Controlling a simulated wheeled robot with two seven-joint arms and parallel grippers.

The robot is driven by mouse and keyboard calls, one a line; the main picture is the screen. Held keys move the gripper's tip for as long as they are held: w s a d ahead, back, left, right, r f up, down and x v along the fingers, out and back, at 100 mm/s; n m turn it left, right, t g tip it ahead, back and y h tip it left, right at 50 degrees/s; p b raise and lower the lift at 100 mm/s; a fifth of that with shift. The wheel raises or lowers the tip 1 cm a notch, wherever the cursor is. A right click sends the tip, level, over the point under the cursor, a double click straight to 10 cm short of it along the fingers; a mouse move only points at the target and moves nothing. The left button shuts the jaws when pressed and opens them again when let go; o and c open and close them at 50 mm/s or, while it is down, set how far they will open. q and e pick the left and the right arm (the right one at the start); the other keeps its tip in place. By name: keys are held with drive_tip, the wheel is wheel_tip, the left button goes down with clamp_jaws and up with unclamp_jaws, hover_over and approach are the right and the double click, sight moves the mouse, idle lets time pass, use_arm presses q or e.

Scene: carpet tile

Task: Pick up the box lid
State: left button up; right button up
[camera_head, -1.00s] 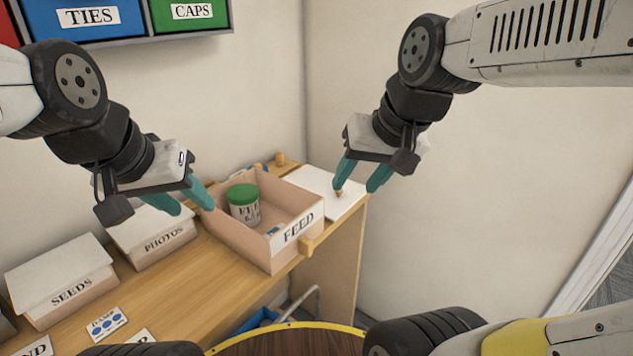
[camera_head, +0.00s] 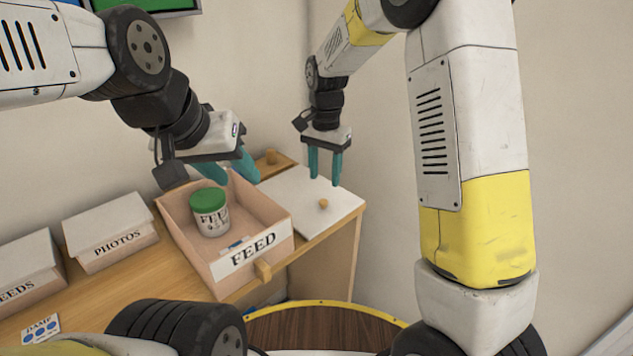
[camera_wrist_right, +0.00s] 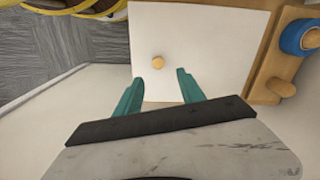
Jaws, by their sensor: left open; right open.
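The white box lid (camera_head: 292,188) lies flat on the right end of the wooden shelf, with a small round wooden knob (camera_head: 323,203) on it. In the right wrist view the lid (camera_wrist_right: 195,40) and its knob (camera_wrist_right: 158,62) show in full. My right gripper (camera_head: 325,182) is open and empty, pointing down above the far part of the lid, apart from the knob. In the wrist view its fingers (camera_wrist_right: 157,95) are spread on either side of the knob's line. My left gripper (camera_head: 238,172) is open and empty above the far edge of the FEED box (camera_head: 218,272).
The open FEED box holds a green-capped jar (camera_head: 210,212). The PHOTOS box (camera_head: 108,235) and another lidded box (camera_head: 25,268) stand to the left. A wall rises behind the shelf. A blue roll (camera_wrist_right: 298,37) lies near the lid in the wrist view.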

sight(324, 200)
drive_tip(key=f, duration=0.8)
drive_tip(key=shift+s, duration=0.2)
drive_tip(key=shift+r, duration=0.1)
drive_tip(key=shift+c, duration=0.5)
clamp_jaws()
